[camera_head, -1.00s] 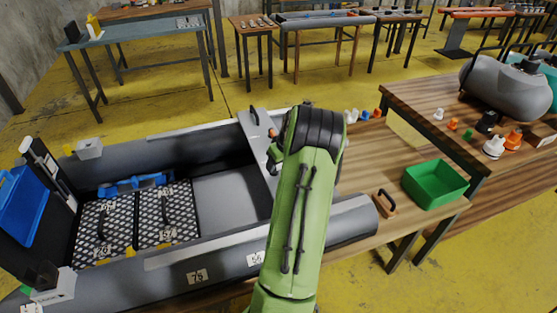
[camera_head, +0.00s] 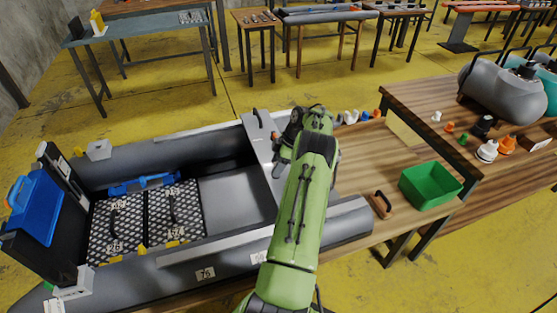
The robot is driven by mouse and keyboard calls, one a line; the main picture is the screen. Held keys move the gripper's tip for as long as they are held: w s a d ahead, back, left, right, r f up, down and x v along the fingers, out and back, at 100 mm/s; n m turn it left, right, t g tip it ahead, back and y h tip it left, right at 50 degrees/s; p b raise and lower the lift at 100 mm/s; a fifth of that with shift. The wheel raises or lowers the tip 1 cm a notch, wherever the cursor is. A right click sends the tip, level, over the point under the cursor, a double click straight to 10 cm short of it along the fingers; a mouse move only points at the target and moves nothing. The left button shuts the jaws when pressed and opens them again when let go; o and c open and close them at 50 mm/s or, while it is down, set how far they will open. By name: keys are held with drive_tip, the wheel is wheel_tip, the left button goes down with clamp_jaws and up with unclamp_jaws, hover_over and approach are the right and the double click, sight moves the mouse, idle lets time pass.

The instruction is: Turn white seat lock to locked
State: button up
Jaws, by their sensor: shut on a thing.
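The light grey-white seat (camera_head: 258,137) lies across the grey inflatable boat, with a dark handle at its far end. My green arm comes up from the bottom of the picture and reaches the seat's right edge. My gripper (camera_head: 277,140) is small and dark there, partly hidden by my own wrist. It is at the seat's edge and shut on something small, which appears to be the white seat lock. The lock itself is hidden behind the gripper and wrist, so its turn position cannot be made out.
The boat's side tube (camera_head: 220,254) runs along the front. A green bin (camera_head: 430,186) and a wooden-handled tool (camera_head: 381,204) are on the bench at right. Small white, blue and orange parts stand behind my wrist. A blue box (camera_head: 36,208) is at the boat's left end.

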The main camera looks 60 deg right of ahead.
drive_tip(key=shift+w+n+g+y, duration=0.2)
drive_tip(key=shift+n+y, duration=0.1)
drive_tip(key=shift+n, duration=0.6)
drive_tip(key=shift+w+n+g+y, duration=0.1)
drive_tip(key=shift+n+g+y, duration=0.15)
drive_tip(key=shift+n, duration=0.65)
drive_tip(key=shift+a, duration=0.1)
drive_tip(key=o, duration=1)
drive_tip(key=shift+o, duration=0.2)
drive_tip(key=shift+r+p, duration=0.1)
drive_tip(key=shift+p, duration=0.2)
